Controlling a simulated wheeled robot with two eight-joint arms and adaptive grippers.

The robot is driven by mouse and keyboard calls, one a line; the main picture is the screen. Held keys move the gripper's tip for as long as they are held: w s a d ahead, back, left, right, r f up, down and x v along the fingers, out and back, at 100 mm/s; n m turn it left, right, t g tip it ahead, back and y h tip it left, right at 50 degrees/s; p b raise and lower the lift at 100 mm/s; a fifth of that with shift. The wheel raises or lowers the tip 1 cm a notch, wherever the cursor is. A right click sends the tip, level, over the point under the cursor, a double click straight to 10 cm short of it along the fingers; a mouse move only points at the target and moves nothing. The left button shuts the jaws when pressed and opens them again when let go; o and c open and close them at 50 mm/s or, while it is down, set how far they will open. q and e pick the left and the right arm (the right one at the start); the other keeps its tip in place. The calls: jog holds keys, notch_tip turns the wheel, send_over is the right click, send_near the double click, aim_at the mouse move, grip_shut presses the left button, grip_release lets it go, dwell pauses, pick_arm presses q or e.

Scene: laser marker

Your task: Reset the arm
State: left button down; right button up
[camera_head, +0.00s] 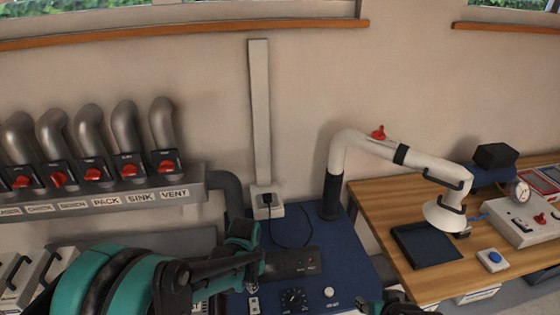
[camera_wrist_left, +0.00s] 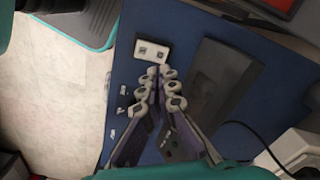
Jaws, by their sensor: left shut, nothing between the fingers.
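A white jointed extraction arm (camera_head: 355,142) with a dark lower sleeve stands at the back of the blue cabinet top. It reaches right, and its cone-shaped hood (camera_head: 445,213) hangs over the wooden bench. A red handle (camera_head: 379,132) sits on its upper tube. My left gripper (camera_head: 258,266) is over the blue top, left of a dark control box (camera_head: 290,264). In the left wrist view, its fingers (camera_wrist_left: 160,70) meet at the tips, empty, near a white two-switch plate (camera_wrist_left: 152,51). Part of my right gripper (camera_head: 393,304) shows at the bottom edge; its fingers are unclear.
A row of grey ducts with red valve handles (camera_head: 93,174) is at left. A black tray (camera_head: 426,245), a blue-button box (camera_head: 492,259) and a gauge (camera_head: 521,191) are on the wooden bench (camera_head: 390,205). A cable runs across the blue top (camera_head: 350,262).

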pick_arm(q)
jog(key=s+a+r+n+t+b, duration=0.1)
jog(key=s+a+r+n+t, duration=0.1)
jog(key=s+r+n+t, duration=0.1)
jog(key=s+a+r+n+t+b, duration=0.1)
jog(key=s+a+r+n+t, duration=0.1)
jog(key=s+r+n+t, duration=0.2)
jog(key=s+r+n, duration=0.1)
jog(key=s+r, duration=0.2)
jog(key=r, duration=0.3)
jog(key=shift+s+a+n, duration=0.15)
jog(key=shift+a+n, duration=0.2)
jog(key=shift+n, duration=0.05)
